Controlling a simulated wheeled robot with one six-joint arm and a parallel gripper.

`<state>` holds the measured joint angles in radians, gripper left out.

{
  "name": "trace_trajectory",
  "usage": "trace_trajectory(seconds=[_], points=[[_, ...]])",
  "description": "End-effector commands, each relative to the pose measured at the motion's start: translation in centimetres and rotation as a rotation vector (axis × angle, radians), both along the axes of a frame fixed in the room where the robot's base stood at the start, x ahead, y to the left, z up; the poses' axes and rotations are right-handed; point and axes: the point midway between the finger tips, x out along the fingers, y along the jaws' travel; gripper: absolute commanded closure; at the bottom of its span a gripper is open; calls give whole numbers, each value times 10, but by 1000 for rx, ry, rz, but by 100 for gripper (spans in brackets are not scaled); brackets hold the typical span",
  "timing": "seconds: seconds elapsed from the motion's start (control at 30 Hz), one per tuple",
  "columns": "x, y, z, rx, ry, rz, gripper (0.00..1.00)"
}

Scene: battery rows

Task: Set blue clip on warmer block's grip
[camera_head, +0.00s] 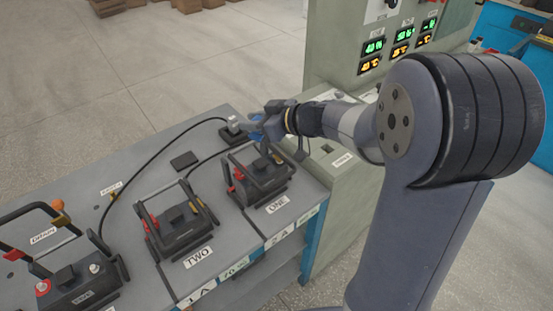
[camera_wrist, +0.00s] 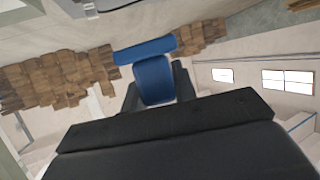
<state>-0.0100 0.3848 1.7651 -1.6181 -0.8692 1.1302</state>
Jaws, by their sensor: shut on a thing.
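My gripper (camera_head: 267,119) is shut on the blue clip (camera_head: 256,126), above the back of the bench behind battery ONE. In the wrist view, the blue clip (camera_wrist: 153,82) stands between two dark fingers, with a wide blue bar at its far end. A small grey block with a pale top (camera_head: 233,127) is on the bench just left of the clip, with a black cable at it. It may be the warmer block, but I cannot tell for sure. Clip and block look close; whether they touch is unclear.
Battery ONE (camera_head: 262,179), battery TWO (camera_head: 181,228) and another battery (camera_head: 84,283) stand in a row with raised handles. Black cables cross the bench (camera_head: 143,174). A dark flat pad (camera_head: 184,160) lies behind them. A green panel with lit displays (camera_head: 385,45) rises behind my arm.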

Motion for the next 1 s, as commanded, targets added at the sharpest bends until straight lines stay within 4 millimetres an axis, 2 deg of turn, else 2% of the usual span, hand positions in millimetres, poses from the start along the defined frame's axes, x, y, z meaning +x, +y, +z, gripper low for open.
trace_trajectory(seconds=[0.2,0.43,0.6,0.7,1.0], points=[[-1,2,-44,1,6,5,100],[-1,2,-67,0,5,5,100],[-1,2,-91,1,5,3,100],[-1,2,-97,0,2,5,100],[-1,2,-98,0,2,5,100]])
